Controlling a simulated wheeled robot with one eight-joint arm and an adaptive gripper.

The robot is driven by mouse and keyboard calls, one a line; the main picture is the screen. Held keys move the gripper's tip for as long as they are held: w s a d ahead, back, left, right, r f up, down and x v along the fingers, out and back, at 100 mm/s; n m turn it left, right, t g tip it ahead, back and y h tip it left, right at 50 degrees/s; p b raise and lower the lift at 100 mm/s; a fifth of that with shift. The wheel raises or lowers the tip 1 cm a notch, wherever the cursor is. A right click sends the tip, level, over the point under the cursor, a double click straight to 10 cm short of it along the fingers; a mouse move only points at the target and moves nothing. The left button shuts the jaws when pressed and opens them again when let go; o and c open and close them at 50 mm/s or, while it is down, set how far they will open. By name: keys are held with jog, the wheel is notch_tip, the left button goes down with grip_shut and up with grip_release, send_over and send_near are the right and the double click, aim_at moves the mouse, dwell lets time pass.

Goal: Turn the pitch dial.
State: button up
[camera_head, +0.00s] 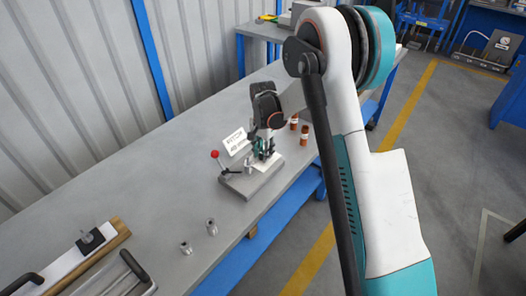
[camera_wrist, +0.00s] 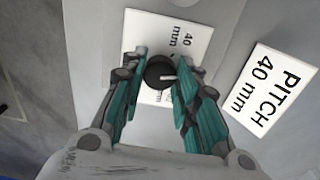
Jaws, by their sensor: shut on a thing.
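Two small metal parts (camera_head: 198,238) lie nearer on the bench (camera_head: 140,190). Tooling lies at the front left.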

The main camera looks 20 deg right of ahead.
jog(key=n, duration=0.4)
jog(key=shift+n, duration=0.3)
jog(key=n, duration=0.4)
jog(key=shift+n, duration=0.3)
jog(key=o, duration=1.1)
jog(key=shift+c, duration=0.2)
jog(key=shift+r, duration=0.1)
notch_tip(320, 180, up, 12)
